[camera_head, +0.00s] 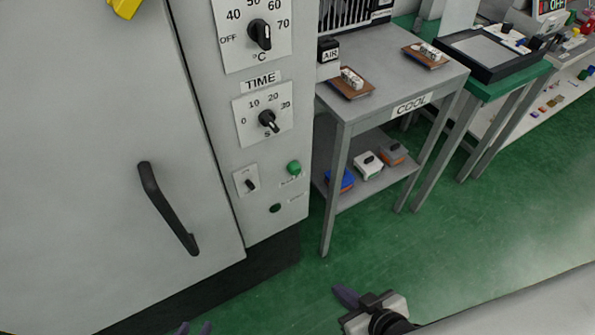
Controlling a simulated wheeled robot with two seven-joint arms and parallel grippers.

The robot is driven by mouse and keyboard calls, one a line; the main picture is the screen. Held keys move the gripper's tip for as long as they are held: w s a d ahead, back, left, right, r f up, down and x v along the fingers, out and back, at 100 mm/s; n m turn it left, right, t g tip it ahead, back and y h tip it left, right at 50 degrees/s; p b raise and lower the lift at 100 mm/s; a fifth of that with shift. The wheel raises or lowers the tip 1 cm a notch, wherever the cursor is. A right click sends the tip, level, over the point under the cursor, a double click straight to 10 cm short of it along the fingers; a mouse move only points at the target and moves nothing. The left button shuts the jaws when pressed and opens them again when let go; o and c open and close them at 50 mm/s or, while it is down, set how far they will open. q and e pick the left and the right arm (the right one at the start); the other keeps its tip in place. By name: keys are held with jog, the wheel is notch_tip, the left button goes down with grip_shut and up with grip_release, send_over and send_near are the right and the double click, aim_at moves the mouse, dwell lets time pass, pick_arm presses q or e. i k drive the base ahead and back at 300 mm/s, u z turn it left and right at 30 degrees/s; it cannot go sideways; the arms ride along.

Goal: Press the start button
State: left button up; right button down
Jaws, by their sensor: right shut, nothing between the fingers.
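A bright green round button (294,168) sits on the lower part of the grey control panel, with a small label under it that I cannot read. A darker green round piece (275,208) is below it. I cannot read which one is marked start. My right gripper (346,296) is shut and empty, below and to the right of the buttons and apart from the panel. My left gripper (195,328) shows only its two fingertips at the bottom edge, set apart, with nothing visible between them.
The grey cabinet door has a black handle (168,208). The panel holds a temperature knob (260,34), a TIME knob (268,121) and a small switch (249,184). A grey table (385,87) marked COOL stands close to the right. Green floor lies open at the lower right.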

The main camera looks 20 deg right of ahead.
aim_at(294, 167)
jog(key=z, duration=2)
jog(key=k, duration=1.1)
jog(key=u, duration=1.75)
jog(key=i, duration=0.5)
